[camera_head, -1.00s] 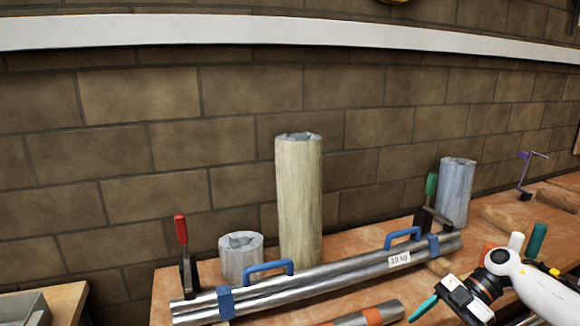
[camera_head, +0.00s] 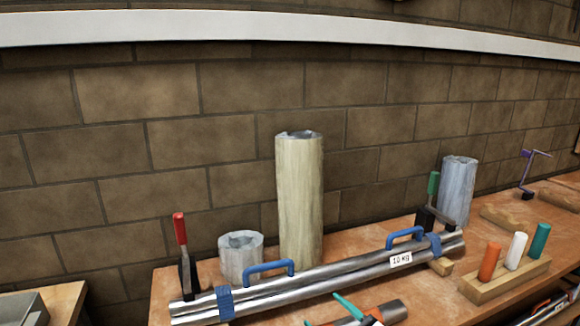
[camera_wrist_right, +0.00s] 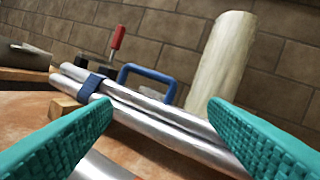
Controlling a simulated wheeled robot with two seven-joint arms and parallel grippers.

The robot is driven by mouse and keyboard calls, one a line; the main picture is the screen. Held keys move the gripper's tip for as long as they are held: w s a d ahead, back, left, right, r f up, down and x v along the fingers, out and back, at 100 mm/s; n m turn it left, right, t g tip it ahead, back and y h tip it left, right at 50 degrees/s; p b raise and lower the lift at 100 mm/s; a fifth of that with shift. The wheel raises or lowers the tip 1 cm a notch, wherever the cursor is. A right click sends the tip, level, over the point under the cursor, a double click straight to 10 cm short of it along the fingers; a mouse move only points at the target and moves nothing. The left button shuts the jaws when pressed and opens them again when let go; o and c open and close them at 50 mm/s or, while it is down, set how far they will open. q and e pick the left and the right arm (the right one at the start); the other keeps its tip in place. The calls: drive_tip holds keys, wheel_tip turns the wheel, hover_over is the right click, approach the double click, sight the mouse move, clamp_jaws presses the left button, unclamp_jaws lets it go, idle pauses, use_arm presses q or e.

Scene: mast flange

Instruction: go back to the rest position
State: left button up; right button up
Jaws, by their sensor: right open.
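My right gripper (camera_head: 321,309) shows at the bottom edge of the head view, only its teal fingers and a bit of the hand. In the right wrist view its two teal fingers (camera_wrist_right: 160,108) are wide apart with nothing between them. The steel pipe bundle (camera_head: 330,276) with blue handles and a 10 KG label lies just beyond the fingertips. In the wrist view the bundle (camera_wrist_right: 150,113) runs across behind the fingers; I cannot tell the exact gap. My left gripper is not in view.
Red-handled (camera_head: 183,255) and green-handled (camera_head: 430,205) clamps stand at the bundle's ends. A tall pale cylinder (camera_head: 299,200) and grey cylinders (camera_head: 241,262) (camera_head: 457,190) stand behind. A wooden block (camera_head: 505,280) holds orange, white and teal pegs at right.

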drive_tip(key=s+d+f+m+h, duration=0.1)
drive_tip(key=m+h, duration=0.1)
drive_tip(key=s+d+f+m+h, duration=0.1)
drive_tip(key=f+m+h, duration=0.1)
drive_tip(key=s+d+f+m+h, duration=0.1)
drive_tip(key=d+m+h, duration=0.1)
drive_tip(key=h, duration=0.1)
drive_tip(key=shift+d+f+t, duration=0.1)
drive_tip(key=shift+f+t, duration=0.1)
drive_tip(key=shift+t, duration=0.2)
drive_tip(key=s+d+f+m+g+h, duration=0.1)
drive_tip(key=s+d+f+g+h, duration=0.2)
drive_tip(key=s, duration=0.6)
drive_tip(key=s+d+f+m+g, duration=0.25)
drive_tip(key=s+f+g, duration=0.3)
drive_tip(key=s, duration=0.35)
drive_tip(key=s+d+f+g+h, duration=0.2)
drive_tip(key=s+d+f+g, duration=0.15)
drive_tip(key=s, duration=0.45)
wheel_tip(320, 180, down, 27)
drive_tip(key=s+g, duration=0.2)
drive_tip(key=s+d+f+g, duration=0.1)
drive_tip(key=s+d+f, duration=0.1)
drive_tip(key=s+f, duration=1.3)
drive_tip(key=shift+s+d, duration=0.15)
drive_tip(key=shift+s, duration=0.35)
